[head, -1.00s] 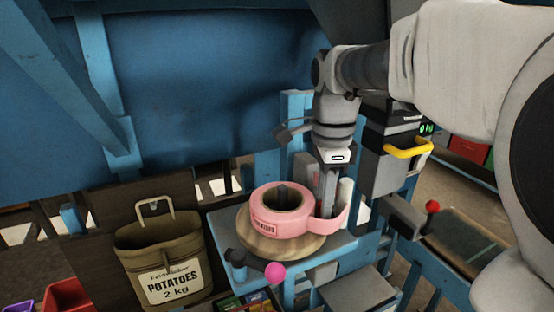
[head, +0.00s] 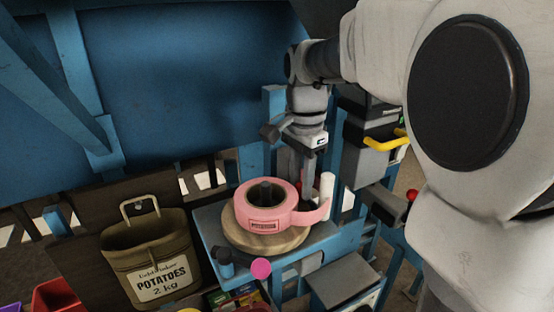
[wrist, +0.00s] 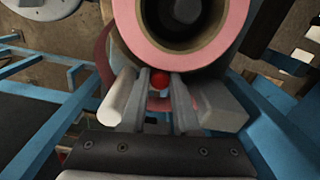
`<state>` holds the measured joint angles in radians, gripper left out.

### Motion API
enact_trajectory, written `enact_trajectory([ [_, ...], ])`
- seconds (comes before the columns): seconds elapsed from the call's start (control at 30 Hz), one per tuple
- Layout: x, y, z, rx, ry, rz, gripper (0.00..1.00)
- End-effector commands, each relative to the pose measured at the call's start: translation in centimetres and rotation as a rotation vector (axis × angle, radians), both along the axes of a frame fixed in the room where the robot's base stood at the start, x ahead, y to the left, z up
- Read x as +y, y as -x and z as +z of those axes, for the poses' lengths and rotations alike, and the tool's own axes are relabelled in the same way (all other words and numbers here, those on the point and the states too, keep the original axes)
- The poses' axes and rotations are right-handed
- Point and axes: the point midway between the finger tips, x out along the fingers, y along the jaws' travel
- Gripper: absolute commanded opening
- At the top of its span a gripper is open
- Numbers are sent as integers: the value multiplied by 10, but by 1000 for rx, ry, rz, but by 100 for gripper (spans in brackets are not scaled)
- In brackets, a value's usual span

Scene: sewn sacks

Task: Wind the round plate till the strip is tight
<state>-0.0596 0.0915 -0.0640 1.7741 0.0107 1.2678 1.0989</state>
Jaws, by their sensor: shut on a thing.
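The thick pink roll (head: 262,217) lies on the round wooden plate (head: 250,243), around a dark hub. Its pink strip (head: 312,217) leaves the right side and curves toward a white upright post (head: 327,187). My gripper (head: 309,190) points down just right of the roll, beside the post. In the wrist view, the fingers (wrist: 168,105) are close together below the roll (wrist: 235,30), with a bit of pink strip (wrist: 160,103) between them. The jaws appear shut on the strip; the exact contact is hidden. A pink ball (head: 261,268) shows at the plate's front.
A blue stand (head: 210,225) carries the plate. A potato sack (head: 150,250) hangs at left, with a red bin (head: 58,297) beside it. A grey box with a yellow handle (head: 385,142) stands behind right. In the wrist view, a red ball (wrist: 160,79) shows between the fingers.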

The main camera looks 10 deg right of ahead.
Motion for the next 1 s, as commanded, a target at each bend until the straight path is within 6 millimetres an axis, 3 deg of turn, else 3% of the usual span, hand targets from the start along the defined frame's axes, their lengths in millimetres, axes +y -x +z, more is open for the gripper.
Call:
enact_trajectory([
  [1.0,18,-31,1,-2,-1,470,0],
])
